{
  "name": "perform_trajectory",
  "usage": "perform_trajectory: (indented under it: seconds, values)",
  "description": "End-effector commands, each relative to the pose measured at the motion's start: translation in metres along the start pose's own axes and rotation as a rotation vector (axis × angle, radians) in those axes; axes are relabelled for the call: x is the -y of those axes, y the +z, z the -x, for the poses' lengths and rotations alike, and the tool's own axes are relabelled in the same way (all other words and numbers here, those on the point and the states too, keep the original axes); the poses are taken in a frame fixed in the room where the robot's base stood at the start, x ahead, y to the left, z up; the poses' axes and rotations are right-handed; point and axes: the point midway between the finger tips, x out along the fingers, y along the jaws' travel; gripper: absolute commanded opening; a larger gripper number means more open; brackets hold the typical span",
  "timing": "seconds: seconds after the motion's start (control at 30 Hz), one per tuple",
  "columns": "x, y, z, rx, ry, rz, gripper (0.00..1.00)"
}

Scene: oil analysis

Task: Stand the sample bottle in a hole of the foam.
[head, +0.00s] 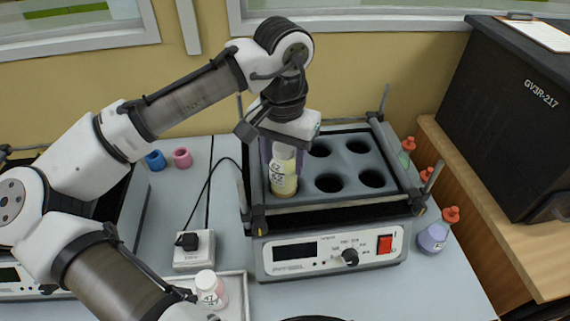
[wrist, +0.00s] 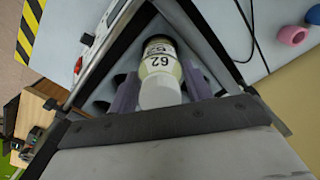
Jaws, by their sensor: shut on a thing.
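The sample bottle (head: 284,174) has a white cap, a printed label and yellowish contents. My gripper (head: 281,150) is shut on it near the cap, and the bottle is upright at the left side of the grey foam (head: 328,198). In the wrist view the bottle (wrist: 158,72), labelled 62, is between the two fingers (wrist: 160,95). Several round dark holes show in the foam to the right of the bottle. The bottle covers the foam beneath it, so I cannot tell whether its base is in a hole.
The foam sits on a shaker with a control panel (head: 330,252) and corner posts. A second white-capped bottle (head: 209,290) stands in a white tray (head: 235,290) in front. Flasks with orange stoppers (head: 434,236) stand at the right. A black box (head: 510,110) is beyond them.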

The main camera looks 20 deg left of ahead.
Motion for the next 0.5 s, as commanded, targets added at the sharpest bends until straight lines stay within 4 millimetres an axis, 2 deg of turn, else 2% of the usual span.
perform_trajectory:
  seconds: [0.03, 0.07, 0.5]
  values:
    - [-0.0005, 0.0030, -0.0123, -0.001, -0.002, 0.001, 0.22]
    - [-0.0008, 0.0042, -0.0141, -0.001, -0.002, 0.001, 0.22]
    - [-0.0018, 0.0059, -0.0168, -0.001, 0.001, 0.001, 0.22]
